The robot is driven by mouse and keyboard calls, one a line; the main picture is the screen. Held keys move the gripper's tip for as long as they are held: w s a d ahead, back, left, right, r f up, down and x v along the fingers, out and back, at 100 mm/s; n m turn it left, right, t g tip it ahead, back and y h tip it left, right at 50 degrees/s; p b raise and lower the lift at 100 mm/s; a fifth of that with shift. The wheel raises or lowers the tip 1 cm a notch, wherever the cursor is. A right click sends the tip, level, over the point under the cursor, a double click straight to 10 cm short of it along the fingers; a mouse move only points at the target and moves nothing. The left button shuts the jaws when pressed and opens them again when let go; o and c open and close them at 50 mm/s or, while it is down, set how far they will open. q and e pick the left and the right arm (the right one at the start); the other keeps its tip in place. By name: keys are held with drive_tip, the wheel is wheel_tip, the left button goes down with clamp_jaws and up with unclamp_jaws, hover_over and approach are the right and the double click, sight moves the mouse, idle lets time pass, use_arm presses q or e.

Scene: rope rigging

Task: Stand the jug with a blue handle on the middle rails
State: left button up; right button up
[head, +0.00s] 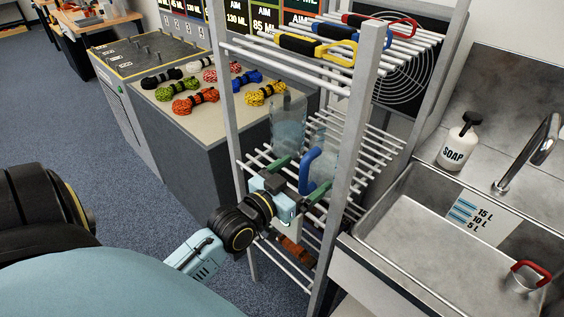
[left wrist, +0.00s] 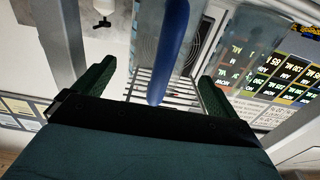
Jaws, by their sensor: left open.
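The clear jug (head: 325,152) with a blue handle (head: 307,170) stands, looking upright, at the middle rails (head: 370,150), partly behind the rack's front post. Its handle faces my left gripper (head: 300,178), which is open with its green fingers on either side of the handle. In the left wrist view the blue handle (left wrist: 172,50) passes between the open fingers of the gripper (left wrist: 155,88), with a gap on both sides. Whether the jug's base rests fully on the rails is hidden. My right gripper is not in view.
Another clear jug (head: 288,125) stands close by on the left of the middle rails. Tools with yellow and red parts lie on the top rails (head: 290,75). A brown-handled item (head: 292,250) is low in the rack. The sink (head: 440,225), right, holds a red-handled item (head: 530,272).

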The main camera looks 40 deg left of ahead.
use_arm(q)
drive_tip(key=s, duration=0.7)
drive_tip(key=shift+a, duration=0.25)
drive_tip(key=s+f+g, duration=0.3)
drive_tip(key=f, duration=0.8)
drive_tip(key=s+d+f+g, duration=0.1)
drive_tip(key=s+f+g, duration=0.15)
drive_tip(key=f, duration=0.95)
drive_tip(key=s+f+g, duration=0.3)
drive_tip(key=f, duration=0.8)
drive_tip(key=s+d+f+m+g, duration=0.1)
drive_tip(key=s+f+g, duration=0.3)
drive_tip(key=s+f, duration=0.4)
drive_tip(key=s+d+f+g+y, duration=0.1)
drive_tip(key=s+f+g, duration=0.3)
drive_tip(key=s+f, duration=0.5)
drive_tip(key=s+d, duration=0.1)
drive_tip(key=s, duration=0.6)
drive_tip(key=shift+d+f+m, duration=0.15)
drive_tip(key=shift+f+m, duration=0.1)
drive_tip(key=shift+m, duration=0.15)
drive_tip(key=shift+g, duration=0.25)
